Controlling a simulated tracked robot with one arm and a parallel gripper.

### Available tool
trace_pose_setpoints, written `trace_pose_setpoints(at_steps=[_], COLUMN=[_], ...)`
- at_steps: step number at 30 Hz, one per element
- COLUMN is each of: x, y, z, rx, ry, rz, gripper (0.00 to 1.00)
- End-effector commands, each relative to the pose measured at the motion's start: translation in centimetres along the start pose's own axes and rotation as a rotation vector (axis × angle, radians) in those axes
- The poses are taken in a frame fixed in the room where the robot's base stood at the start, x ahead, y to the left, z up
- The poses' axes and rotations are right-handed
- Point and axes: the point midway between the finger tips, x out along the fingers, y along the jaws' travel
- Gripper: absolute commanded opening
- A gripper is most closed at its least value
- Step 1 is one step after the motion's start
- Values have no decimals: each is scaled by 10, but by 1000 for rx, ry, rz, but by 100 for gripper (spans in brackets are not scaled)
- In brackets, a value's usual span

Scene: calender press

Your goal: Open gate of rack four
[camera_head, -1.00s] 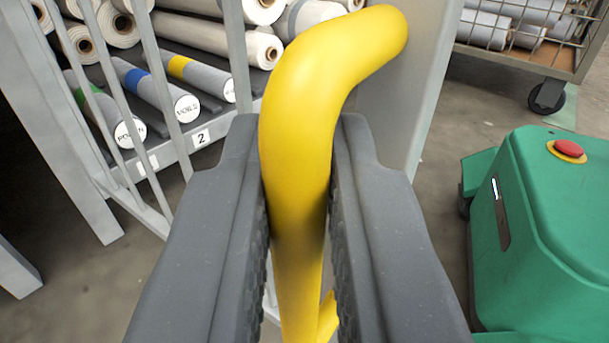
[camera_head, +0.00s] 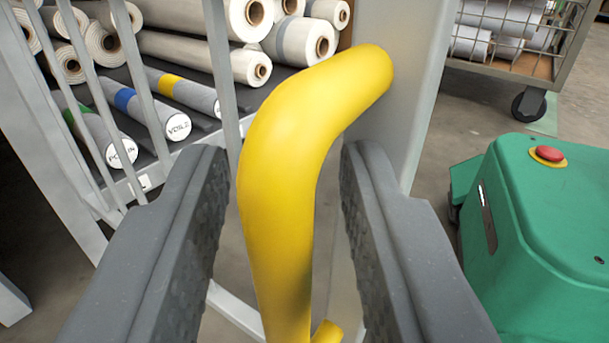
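A thick yellow bent handle (camera_head: 285,165) rises through the middle of the view and curves right to a grey post (camera_head: 410,95). My gripper (camera_head: 283,205) is open, with one dark finger on each side of the handle and a gap between each finger and the handle. Grey gate bars (camera_head: 147,85) stand at the left, and rolls lie on rack shelves behind them. The rack number is not readable now. The lower end of the handle is cut off by the frame.
A green machine (camera_head: 535,235) with a red button (camera_head: 550,153) stands close on the right. A wheeled cage cart (camera_head: 515,65) with rolls is at the back right. Bare grey floor lies between the post and the cart.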

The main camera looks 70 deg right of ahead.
Motion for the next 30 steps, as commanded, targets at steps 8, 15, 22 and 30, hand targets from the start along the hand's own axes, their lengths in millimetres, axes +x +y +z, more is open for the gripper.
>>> trace_pose_setpoints(at_steps=[8,15,22,30], x=[-1,0,6,16], y=[1,-1,25,83], z=[0,-24,-51,-55], rx=[-1,1,4,6], ry=[0,0,22,15], rz=[-2,-2,0,-5], gripper=[30,30,30,30])
